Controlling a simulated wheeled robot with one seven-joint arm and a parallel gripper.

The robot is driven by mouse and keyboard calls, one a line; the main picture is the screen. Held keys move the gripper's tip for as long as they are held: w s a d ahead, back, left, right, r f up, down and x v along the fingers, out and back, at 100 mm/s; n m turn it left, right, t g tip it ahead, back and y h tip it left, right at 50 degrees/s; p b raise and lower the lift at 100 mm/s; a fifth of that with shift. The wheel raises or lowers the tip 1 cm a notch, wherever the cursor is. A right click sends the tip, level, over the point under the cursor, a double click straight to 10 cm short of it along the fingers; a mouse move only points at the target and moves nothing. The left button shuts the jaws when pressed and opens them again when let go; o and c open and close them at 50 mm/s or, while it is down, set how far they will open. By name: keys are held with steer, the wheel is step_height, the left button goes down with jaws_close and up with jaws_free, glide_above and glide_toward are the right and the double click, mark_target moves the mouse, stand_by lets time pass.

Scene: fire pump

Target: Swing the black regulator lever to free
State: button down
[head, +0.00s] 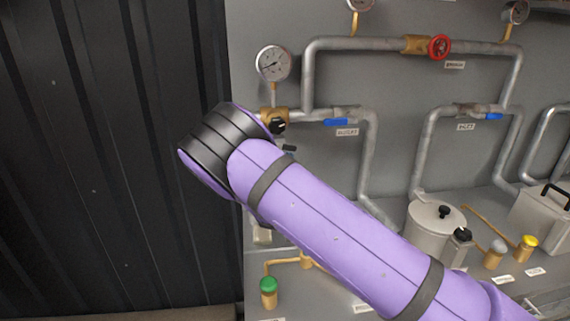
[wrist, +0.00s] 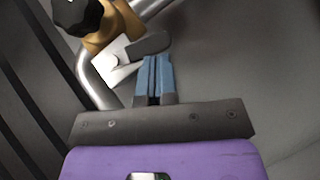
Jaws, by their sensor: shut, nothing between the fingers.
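In the wrist view a dark lever (wrist: 148,46) with a rounded end lies across a white plate (wrist: 112,66), beside a brass valve body (wrist: 118,24) with a black knob (wrist: 76,14). My gripper (wrist: 156,62) is shut, with its two blue-grey fingers together and nothing between them. Its tips are right by the lever's rounded end; I cannot tell whether they touch. In the head view the black knob (head: 278,125) sits on the brass valve below a gauge, with a small dark piece (head: 289,149) under it. My purple arm hides the gripper there.
Grey pipes (head: 371,160) run along the panel, with a blue-handled valve (head: 337,122) just right of the brass valve and a red handwheel (head: 439,47) higher up. A pressure gauge (head: 273,63) stands above. A dark ribbed wall (head: 110,150) is at the left.

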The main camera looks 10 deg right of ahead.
steer(key=v, duration=1.1)
steer(key=shift+r, duration=0.1)
